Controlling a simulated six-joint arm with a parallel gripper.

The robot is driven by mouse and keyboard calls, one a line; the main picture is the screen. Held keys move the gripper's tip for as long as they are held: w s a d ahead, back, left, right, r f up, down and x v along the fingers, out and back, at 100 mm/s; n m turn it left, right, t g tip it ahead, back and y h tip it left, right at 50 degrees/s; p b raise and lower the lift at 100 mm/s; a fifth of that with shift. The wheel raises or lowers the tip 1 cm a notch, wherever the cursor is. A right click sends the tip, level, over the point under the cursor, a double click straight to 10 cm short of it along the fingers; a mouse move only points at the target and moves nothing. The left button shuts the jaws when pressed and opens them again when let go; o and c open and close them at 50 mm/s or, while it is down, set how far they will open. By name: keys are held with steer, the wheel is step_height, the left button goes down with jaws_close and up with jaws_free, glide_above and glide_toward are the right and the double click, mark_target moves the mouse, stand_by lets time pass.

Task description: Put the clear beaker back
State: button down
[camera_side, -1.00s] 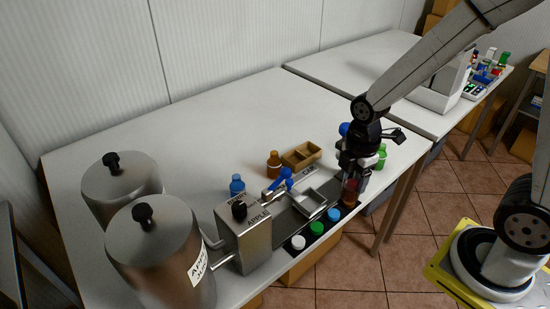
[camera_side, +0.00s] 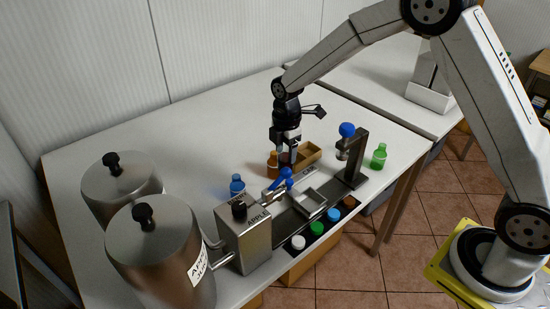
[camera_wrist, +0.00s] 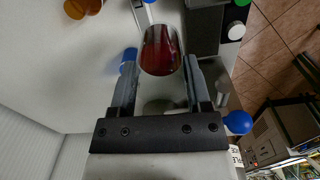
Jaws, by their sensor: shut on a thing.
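The clear beaker (camera_wrist: 161,50) holds dark red liquid and sits between my two fingers in the wrist view. My gripper (camera_side: 287,150) is shut on it, as the wrist view of the fingers (camera_wrist: 158,75) also shows. In the side view the gripper points down above the white table, between a brown bottle and a wooden tray. The beaker is mostly hidden there by the gripper and the bottle. I cannot tell whether its base touches the table.
The brown bottle (camera_side: 272,165) and wooden tray (camera_side: 307,155) stand close by. In front are a steel dispenser (camera_side: 243,238) with a blue lever, a metal tray (camera_side: 309,203) and a post with a blue knob (camera_side: 347,130). A green bottle (camera_side: 379,156) stands right. Free table lies behind.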

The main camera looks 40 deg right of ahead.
steer(key=w+a+f, duration=0.2)
steer(key=w+f, duration=0.2)
steer(key=w, duration=0.5)
steer(key=shift+a+f+n, duration=0.25)
steer(key=shift+n, duration=0.15)
steer(key=shift+f, duration=0.1)
steer(key=shift+f, duration=3.4)
steer(key=shift+f, duration=0.45)
jaws_free()
steer(key=shift+r, duration=0.15)
step_height(320, 180, up, 8)
